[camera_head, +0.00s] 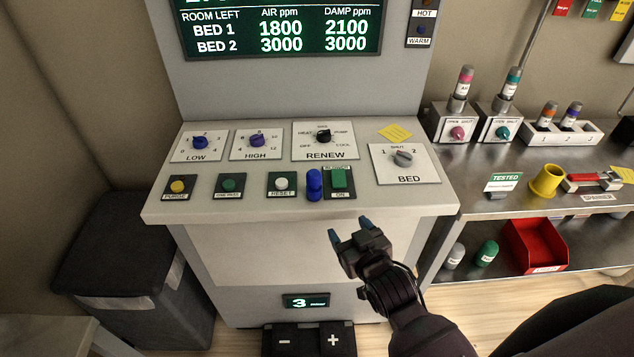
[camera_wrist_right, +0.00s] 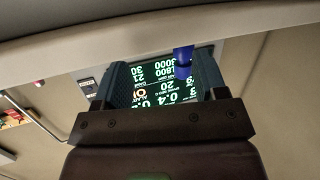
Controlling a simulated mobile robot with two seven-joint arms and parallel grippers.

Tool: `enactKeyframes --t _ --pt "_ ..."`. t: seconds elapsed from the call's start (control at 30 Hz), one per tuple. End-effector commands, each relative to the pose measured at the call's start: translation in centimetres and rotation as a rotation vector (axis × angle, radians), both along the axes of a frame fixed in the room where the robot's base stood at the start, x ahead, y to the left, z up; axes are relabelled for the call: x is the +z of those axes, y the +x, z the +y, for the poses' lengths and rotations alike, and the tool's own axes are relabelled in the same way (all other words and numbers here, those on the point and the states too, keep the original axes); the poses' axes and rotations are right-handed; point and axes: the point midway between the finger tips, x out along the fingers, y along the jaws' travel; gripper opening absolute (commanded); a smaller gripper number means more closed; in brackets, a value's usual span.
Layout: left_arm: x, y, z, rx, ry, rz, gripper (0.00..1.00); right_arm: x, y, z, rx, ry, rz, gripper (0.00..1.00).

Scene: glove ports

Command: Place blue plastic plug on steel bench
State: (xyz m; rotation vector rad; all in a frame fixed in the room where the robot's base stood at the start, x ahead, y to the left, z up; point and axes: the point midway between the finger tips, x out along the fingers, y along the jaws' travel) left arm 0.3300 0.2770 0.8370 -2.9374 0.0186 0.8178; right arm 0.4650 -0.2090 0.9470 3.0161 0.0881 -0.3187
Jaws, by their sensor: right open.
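The blue plastic plug (camera_head: 314,184) stands upright on the sloped grey console, between the RESET button and the green ON switch. My right gripper (camera_head: 350,230) is open and empty, in front of the console's front edge, below and to the right of the plug, apart from it. In the right wrist view the plug (camera_wrist_right: 183,62) shows beyond the open fingers (camera_wrist_right: 164,85), nearer the right-hand finger; its lower part is hidden by the console edge. The steel bench (camera_head: 520,205) stands to the right of the console. My left gripper is not in view.
A red bin (camera_head: 535,245) sits on the shelf below. Bare steel shows along the bench front.

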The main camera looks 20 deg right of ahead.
Motion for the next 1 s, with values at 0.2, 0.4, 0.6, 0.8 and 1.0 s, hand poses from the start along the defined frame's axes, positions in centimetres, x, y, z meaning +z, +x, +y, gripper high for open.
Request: enactKeyframes --t 0.2,0.4,0.6,0.8,1.0 --pt "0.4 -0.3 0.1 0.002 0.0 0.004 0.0 6.6 3.6 3.1 -0.005 0.032 -0.171 0.66" --pt "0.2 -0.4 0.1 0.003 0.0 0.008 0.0 7.3 3.5 3.1 -0.021 0.077 -0.208 0.66" --pt "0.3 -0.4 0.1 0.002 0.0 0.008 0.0 7.4 4.7 3.2 -0.024 0.111 -0.21 0.66" --pt "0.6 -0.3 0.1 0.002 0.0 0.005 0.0 7.4 7.5 3.3 -0.024 0.11 -0.21 0.66" --pt "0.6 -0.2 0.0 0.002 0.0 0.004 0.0 7.3 9.0 3.3 -0.025 0.111 -0.207 0.66"
